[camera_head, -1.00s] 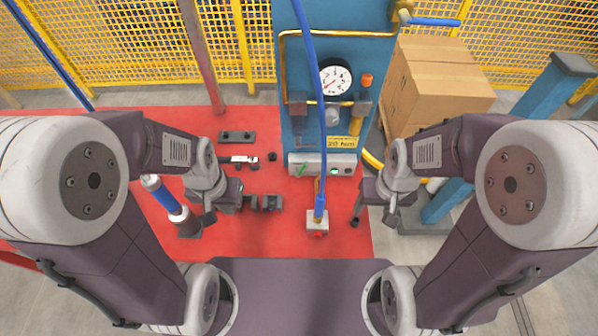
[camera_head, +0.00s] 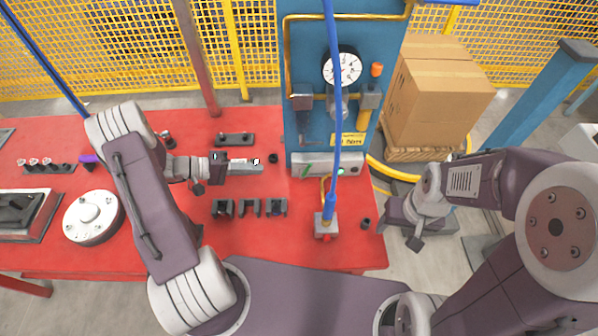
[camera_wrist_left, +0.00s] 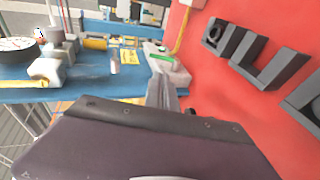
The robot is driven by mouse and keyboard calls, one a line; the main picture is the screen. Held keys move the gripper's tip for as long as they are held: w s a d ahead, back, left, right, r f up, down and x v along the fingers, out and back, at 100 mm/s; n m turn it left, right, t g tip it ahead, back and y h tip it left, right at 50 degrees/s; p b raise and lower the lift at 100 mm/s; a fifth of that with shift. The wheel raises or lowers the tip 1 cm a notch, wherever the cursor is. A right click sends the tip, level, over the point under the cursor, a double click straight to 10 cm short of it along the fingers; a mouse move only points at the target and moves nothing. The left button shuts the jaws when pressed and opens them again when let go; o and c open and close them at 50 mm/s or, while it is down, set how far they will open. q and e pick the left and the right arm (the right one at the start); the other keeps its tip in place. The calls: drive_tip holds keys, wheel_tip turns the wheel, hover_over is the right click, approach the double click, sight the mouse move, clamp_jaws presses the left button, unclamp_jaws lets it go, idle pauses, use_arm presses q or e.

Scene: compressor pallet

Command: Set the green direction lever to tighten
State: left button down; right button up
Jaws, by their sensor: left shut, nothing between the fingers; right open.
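The green direction lever (camera_head: 307,170) is a small slanted green bar on the left part of a grey box (camera_head: 328,172) at the foot of the blue panel. It also shows in the left wrist view (camera_wrist_left: 161,57), just beyond the fingertips. My left gripper (camera_head: 259,168) is shut and empty, pointing right at the box. A gap separates it from the lever in the head view. In the left wrist view its fingers (camera_wrist_left: 162,90) point up at the box. My right gripper (camera_head: 383,215) is open, right of the red table's edge, away from the lever.
The blue panel (camera_head: 297,70) carries a gauge (camera_head: 342,67) and pipes. A blue hose (camera_head: 338,120) hangs in front of the box. Black holders (camera_head: 249,208) stand on the red table (camera_head: 280,238). A cardboard box (camera_head: 435,90) stands right.

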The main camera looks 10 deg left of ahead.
idle(0.3)
use_arm(q)
drive_tip(key=p, duration=0.3)
approach(306, 170)
drive_tip(key=x, duration=0.6)
drive_tip(key=shift+w+d+f, duration=0.15)
drive_tip(key=shift+w+d, duration=0.1)
drive_tip(key=shift+d, duration=0.05)
